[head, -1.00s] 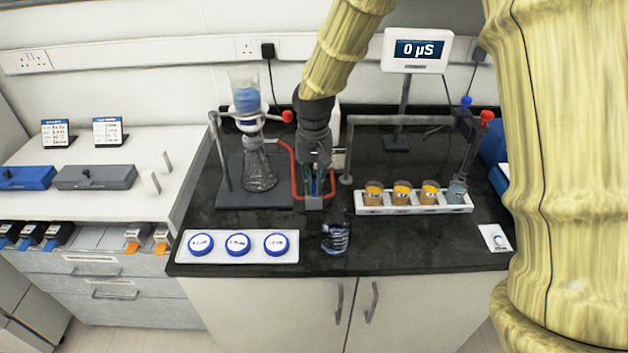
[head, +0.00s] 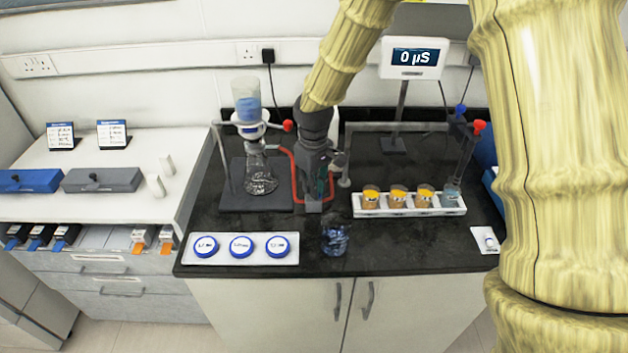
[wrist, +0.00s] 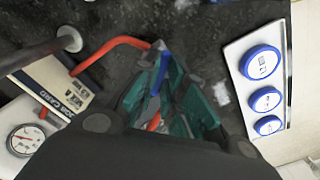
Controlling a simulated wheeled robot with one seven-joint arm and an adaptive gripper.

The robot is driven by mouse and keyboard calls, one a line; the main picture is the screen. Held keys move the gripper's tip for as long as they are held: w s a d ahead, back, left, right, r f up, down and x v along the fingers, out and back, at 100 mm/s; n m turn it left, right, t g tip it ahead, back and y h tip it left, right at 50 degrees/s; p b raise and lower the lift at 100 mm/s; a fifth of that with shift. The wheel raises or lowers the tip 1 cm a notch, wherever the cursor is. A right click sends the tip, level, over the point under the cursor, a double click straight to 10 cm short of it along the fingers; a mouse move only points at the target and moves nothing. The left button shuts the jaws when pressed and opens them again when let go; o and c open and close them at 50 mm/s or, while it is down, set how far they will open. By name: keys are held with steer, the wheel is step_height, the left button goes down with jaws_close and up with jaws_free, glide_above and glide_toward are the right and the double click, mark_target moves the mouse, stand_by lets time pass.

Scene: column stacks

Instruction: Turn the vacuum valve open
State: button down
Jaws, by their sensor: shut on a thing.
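The vacuum valve sits at the end of the red hose, mostly hidden behind my gripper in the head view. In the wrist view a narrow blue piece (wrist: 163,74), which looks like the valve's handle, stands between my teal fingers. My gripper (wrist: 168,88) is shut on it. In the head view my gripper (head: 318,188) points down at a grey block (head: 313,206) on the dark bench. The red hose (head: 296,170) runs from the filter flask (head: 260,178) to this spot; it also shows in the wrist view (wrist: 110,50).
A gauge (wrist: 26,139) and job card (wrist: 62,92) are beside the gripper. A glass beaker (head: 334,236) and a white tray with blue-lidded dishes (head: 197,257) stand in front. A rack of orange-filled cups (head: 376,211) is at right. A meter (head: 413,58) reads 0 µS.

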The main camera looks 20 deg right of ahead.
steer(key=n+p, duration=0.2)
steer(key=n, duration=0.3)
steer(key=shift+n+p, duration=0.3)
steer(key=shift+f+n+p, duration=0.1)
steer(key=shift+n+p, duration=0.75)
steer(key=shift+n, duration=1.15)
steer(key=c, duration=1.5)
jaws_free()
steer(key=shift+w+a, duration=0.1)
steer(key=shift+a, duration=0.05)
